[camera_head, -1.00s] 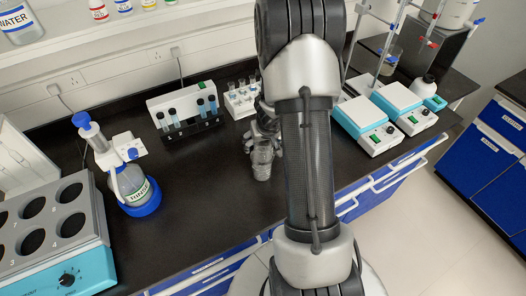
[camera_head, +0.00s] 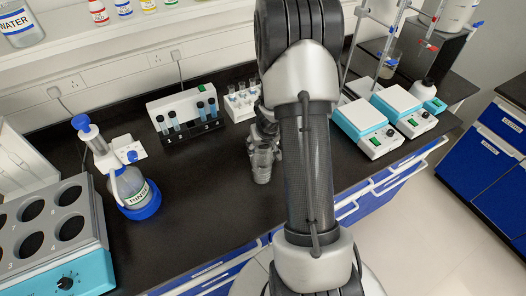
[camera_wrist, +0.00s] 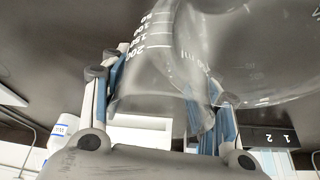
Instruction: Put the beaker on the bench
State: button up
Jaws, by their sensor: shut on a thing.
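The clear glass beaker (camera_head: 262,164) is upright in the head view, left of my arm, over the black bench top (camera_head: 205,205). My gripper (camera_head: 264,142) is at the beaker's upper part, partly hidden behind my arm. In the wrist view, my gripper's blue-padded fingers (camera_wrist: 168,88) are shut on the beaker (camera_wrist: 150,85), whose white volume marks show. I cannot tell whether the beaker's base touches the bench or hangs slightly above it.
A test tube rack (camera_head: 192,129) and a white tube holder (camera_head: 241,104) stand behind. A blue-based dispenser bottle (camera_head: 137,190) is left, beside a heating block (camera_head: 45,235). Hotplates (camera_head: 365,121) stand right. The bench left and in front of the beaker is clear.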

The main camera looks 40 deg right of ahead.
jog(key=shift+c, duration=0.9)
notch_tip(320, 180, up, 20)
jog(key=p, duration=1.8)
jog(key=w+a+f+n+y+b, duration=0.2)
jog(key=a+n+b, duration=0.3)
jog(key=a+b, duration=1.55)
jog(key=s+a+f+p, duration=0.4)
jog(key=a+f+p, duration=0.1)
jog(key=a+p, duration=0.1)
jog(key=shift+a+f+p, duration=0.3)
jog(key=shift+a+p, duration=0.05)
jog(key=shift+a, duration=0.25)
